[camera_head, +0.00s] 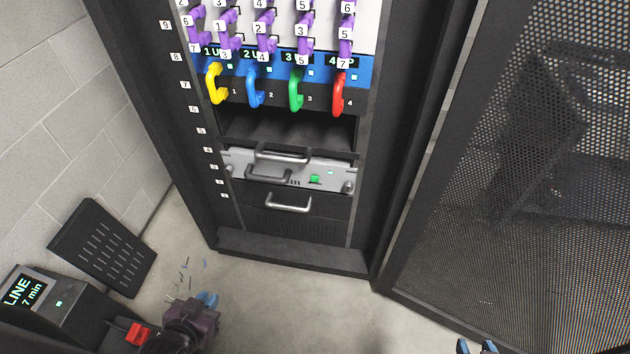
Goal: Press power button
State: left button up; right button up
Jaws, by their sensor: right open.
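A small green button (314,179) is on the front of a silver unit (335,179) low in the black rack; I take it for the power button, though no label on it is readable. My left gripper (207,299) is low over the floor in front of the rack, left of and well apart from the button. Its blue fingertips look close together, and I cannot tell if they are shut. My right gripper (475,347) shows only its fingertips at the bottom edge, right of the rack. They are apart, with nothing seen between them.
Coloured handles (296,87) hang above an empty bay (285,130). Metal handles (289,204) stick out near the button. An open mesh door (540,180) stands at right. A box with a display (30,290) and a slotted panel (103,248) are at left. Floor before the rack is mostly clear.

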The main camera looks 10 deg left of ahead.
pick_arm(q)
grip_shut()
dwell(1.4)
jog(key=w+d+f+n+h+b, duration=0.3)
jog(key=w+d+f+n+b, duration=0.1)
jog(key=w, duration=0.8)
jog(key=w+d+f+n+h+b, duration=0.4)
jog(key=w+b, duration=0.5)
jog(key=w, duration=0.4)
jog(key=w+d+f+n+h+b, duration=0.3)
jog(key=w+d+f+n+b, duration=0.2)
jog(key=w, duration=0.8)
notch_tip(320, 180, down, 3)
jog(key=n+b, duration=0.2)
jog(key=n, duration=0.1)
jog(key=shift+w+d+r+n+h, duration=0.2)
jog(key=shift+w+n+h, duration=0.1)
jog(key=shift+h, duration=0.1)
pick_arm(e)
notch_tip(320, 180, down, 12)
jog(key=w+a+n+y, duration=0.1)
jog(key=n, duration=0.1)
jog(key=shift+w+a, duration=0.25)
jog(key=shift+a, duration=0.1)
jog(key=shift+f, duration=0.1)
